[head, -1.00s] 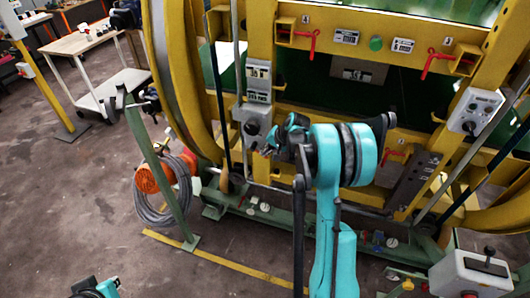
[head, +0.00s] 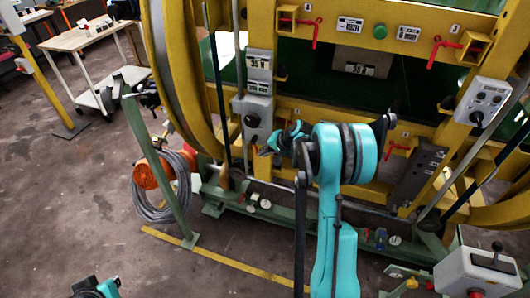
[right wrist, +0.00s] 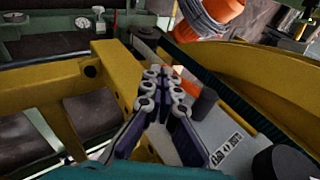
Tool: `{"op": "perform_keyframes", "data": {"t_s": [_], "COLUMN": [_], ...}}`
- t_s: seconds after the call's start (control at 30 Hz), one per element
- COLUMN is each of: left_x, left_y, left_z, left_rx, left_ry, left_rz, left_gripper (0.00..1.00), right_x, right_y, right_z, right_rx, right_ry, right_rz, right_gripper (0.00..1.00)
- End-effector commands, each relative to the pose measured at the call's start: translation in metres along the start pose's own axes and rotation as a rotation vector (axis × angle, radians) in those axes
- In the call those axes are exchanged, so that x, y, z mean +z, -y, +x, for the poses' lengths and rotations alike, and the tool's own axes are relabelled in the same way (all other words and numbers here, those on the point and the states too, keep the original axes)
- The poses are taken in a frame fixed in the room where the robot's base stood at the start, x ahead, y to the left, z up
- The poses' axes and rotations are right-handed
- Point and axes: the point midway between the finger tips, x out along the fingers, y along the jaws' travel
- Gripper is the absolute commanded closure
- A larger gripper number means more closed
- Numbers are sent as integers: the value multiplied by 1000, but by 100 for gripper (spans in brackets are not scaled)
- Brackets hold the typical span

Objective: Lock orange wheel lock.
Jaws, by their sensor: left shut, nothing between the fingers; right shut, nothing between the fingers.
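In the right wrist view, my right gripper (right wrist: 160,80) is shut and empty. Its fingertips are close to a small orange part (right wrist: 186,76), which may be the orange wheel lock, beside a dark cylindrical knob (right wrist: 204,103). The fingers hide part of the orange part, and I cannot tell if they touch it. In the head view, my right gripper (head: 264,148) is mostly hidden behind my turquoise arm, just below a grey box (head: 256,108) on the yellow frame. My left gripper (head: 92,290) shows only partly at the bottom left edge, away from the machine.
The yellow ring machine (head: 185,80) fills the middle and right. A green post (head: 160,165) stands left of it, near a coiled cable (head: 150,210) and orange motor (head: 150,173). A grey control box (head: 480,272) is at lower right.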

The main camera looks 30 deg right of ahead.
Motion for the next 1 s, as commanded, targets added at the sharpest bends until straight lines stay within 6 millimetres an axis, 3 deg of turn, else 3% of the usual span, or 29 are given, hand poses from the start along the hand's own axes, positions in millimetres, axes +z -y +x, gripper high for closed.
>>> {"op": "perform_keyframes", "data": {"t_s": [0.4,1.0], "left_x": [3,4], "left_y": [0,0], "left_z": [5,5], "left_rx": [0,0], "left_ry": [0,0], "left_rz": [0,0], "left_gripper": [100,100], "right_x": [2,3], "right_y": [1,2], "right_z": [13,15], "right_rx": [0,0], "right_ry": [-1,0], "right_rz": [-1,0], "right_gripper": [100,100]}}
